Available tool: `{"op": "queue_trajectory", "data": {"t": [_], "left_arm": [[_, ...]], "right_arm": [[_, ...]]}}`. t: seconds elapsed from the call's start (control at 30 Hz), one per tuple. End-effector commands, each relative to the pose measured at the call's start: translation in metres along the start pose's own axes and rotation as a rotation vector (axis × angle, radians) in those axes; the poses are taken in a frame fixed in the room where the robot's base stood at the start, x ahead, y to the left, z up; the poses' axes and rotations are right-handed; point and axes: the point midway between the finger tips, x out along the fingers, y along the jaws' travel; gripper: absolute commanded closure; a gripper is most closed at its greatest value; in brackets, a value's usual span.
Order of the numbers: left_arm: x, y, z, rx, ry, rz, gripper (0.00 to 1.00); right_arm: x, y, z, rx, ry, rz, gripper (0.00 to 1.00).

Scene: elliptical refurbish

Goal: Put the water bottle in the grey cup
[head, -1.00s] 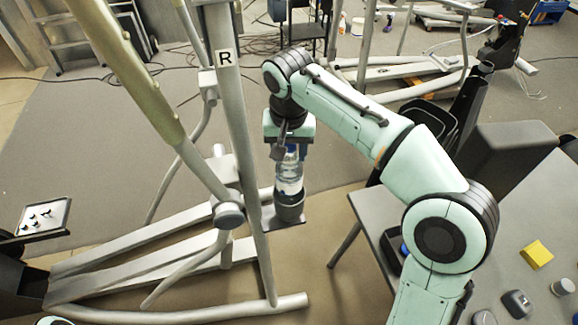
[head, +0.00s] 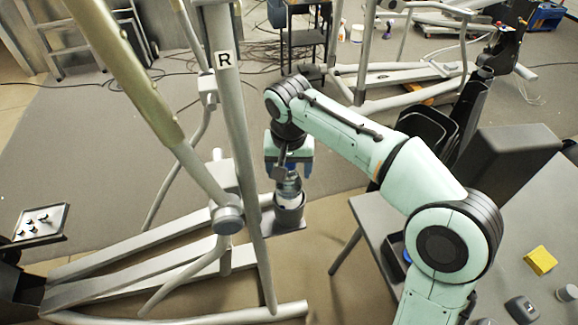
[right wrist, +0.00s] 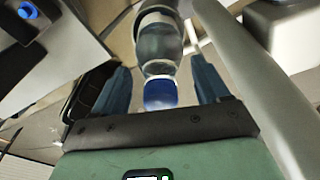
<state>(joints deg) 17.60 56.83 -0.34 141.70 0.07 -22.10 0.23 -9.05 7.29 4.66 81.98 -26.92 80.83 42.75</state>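The clear water bottle (head: 289,185) is upright, with its lower part inside the grey cup (head: 289,212). The cup sits on a small grey holder plate by the elliptical frame. My right gripper (head: 288,170) points down over the bottle top. In the right wrist view, its two blue fingers (right wrist: 161,88) stand apart on either side of the bottle's blue cap (right wrist: 160,94), with gaps on both sides. The bottle body (right wrist: 158,45) leads into the cup (right wrist: 157,12) beyond. My left gripper is not in view.
The elliptical's upright post (head: 240,150) stands close left of the cup, with its foot rails below. A grey table (head: 440,215) at the right holds a yellow block (head: 541,260) and small items.

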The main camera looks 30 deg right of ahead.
Motion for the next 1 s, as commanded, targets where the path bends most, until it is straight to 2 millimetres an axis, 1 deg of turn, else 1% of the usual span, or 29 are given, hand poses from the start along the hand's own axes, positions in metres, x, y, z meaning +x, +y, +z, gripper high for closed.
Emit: {"op": "queue_trajectory", "data": {"t": [0.17,0.27,0.37,0.6,0.7,0.83,1.0], "left_arm": [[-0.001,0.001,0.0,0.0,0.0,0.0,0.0],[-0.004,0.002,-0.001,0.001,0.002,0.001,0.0],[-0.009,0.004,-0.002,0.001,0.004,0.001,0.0],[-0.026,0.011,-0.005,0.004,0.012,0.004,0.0],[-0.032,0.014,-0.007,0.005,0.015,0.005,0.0],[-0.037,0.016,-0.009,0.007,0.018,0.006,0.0],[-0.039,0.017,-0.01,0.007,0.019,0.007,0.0]], "right_arm": [[-0.002,0.0,0.0,0.0,0.001,0.0,0.25],[-0.012,-0.001,-0.001,0.0,0.002,-0.002,0.25],[-0.029,-0.001,-0.001,-0.001,0.004,-0.003,0.25],[-0.083,-0.001,-0.002,0.0,0.004,-0.003,0.25],[-0.101,-0.001,-0.002,0.0,0.003,-0.003,0.25],[-0.116,-0.001,-0.001,-0.001,0.002,-0.002,0.25],[-0.123,0.0,-0.001,-0.001,0.0,-0.001,0.25]]}}
